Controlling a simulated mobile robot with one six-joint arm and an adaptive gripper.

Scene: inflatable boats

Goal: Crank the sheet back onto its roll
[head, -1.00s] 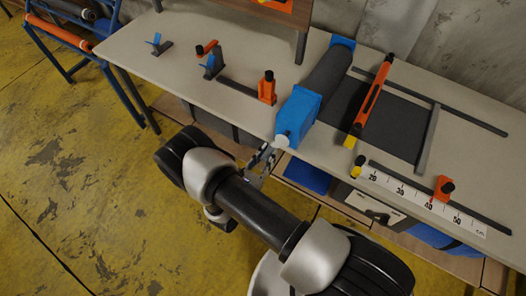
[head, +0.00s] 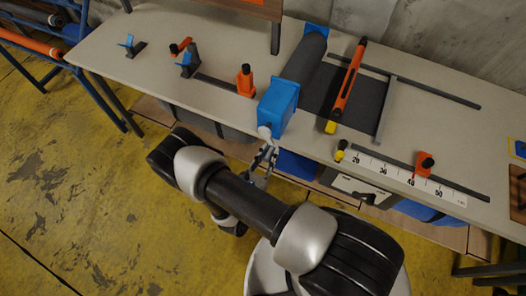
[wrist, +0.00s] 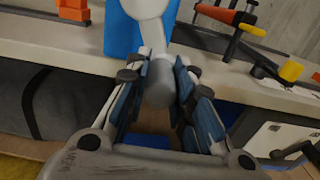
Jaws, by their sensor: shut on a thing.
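The dark grey sheet (head: 325,92) lies flat on the bench, running right from its roll (head: 307,58) under the orange bar to a grey end bar (head: 385,110). The roll sits between blue end blocks (head: 278,101). A white crank (head: 265,131) is on the near block's front and shows close up in the wrist view (wrist: 146,8). My gripper (head: 264,160) is at the bench's front edge, below the crank hub. In the wrist view its fingers close around the crank's grey cylindrical handle (wrist: 159,84).
An orange bar with a yellow end (head: 345,88) crosses the sheet. A white scale (head: 400,178) and orange stop (head: 424,163) are at the front right. An orange-and-black clamp (head: 245,82) stands left of the near block. Drawers lie below the bench edge.

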